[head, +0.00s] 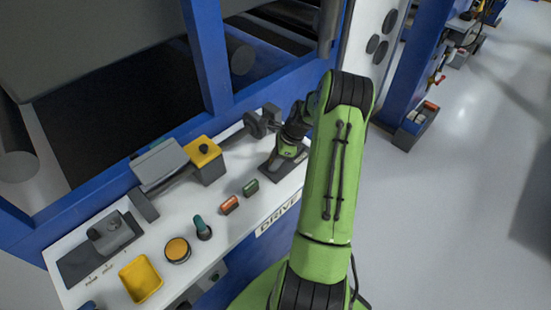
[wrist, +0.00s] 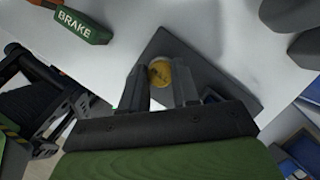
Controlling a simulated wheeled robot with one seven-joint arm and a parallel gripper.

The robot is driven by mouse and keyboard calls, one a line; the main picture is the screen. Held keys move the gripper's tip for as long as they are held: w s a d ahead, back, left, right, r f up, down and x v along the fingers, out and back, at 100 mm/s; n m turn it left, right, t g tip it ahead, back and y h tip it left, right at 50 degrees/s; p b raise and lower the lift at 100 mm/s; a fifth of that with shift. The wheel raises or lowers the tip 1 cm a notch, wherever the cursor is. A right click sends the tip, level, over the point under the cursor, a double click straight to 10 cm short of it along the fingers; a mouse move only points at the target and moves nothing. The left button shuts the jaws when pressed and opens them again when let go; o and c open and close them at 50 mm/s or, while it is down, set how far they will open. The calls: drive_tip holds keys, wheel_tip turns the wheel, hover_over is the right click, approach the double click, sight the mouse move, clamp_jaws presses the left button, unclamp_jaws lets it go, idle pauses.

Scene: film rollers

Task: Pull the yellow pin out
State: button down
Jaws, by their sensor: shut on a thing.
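The yellow pin (wrist: 160,71) shows as a round yellow end between my fingertips in the wrist view, over a dark grey plate (wrist: 205,68). My gripper (wrist: 160,86) is shut on the pin, one dark finger on each side of it. I cannot tell how deep the pin sits. In the head view my gripper (head: 283,157) points down at the dark plate (head: 268,172) at the right end of the white panel, and the pin is hidden there.
The white panel (head: 165,215) also carries a yellow-topped box (head: 203,153), a green BRAKE lever (wrist: 83,27), an orange lever (head: 229,205), a yellow button (head: 177,250) and a yellow tray (head: 141,279). A blue frame (head: 211,55) with dark rollers stands behind. Open floor lies at right.

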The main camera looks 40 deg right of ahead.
drive_tip(key=shift+r, duration=0.1)
drive_tip(key=shift+r+p, duration=0.9)
drive_tip(key=shift+p, duration=0.2)
drive_tip(key=shift+f, duration=0.15)
drive_tip(key=c, duration=0.8)
unclamp_jaws()
drive_tip(key=shift+c, duration=0.2)
drive_tip(key=p+v, duration=0.2)
drive_tip(key=v, duration=1.3)
drive_tip(key=shift+r+p, duration=0.35)
drive_tip(key=shift+r, duration=0.05)
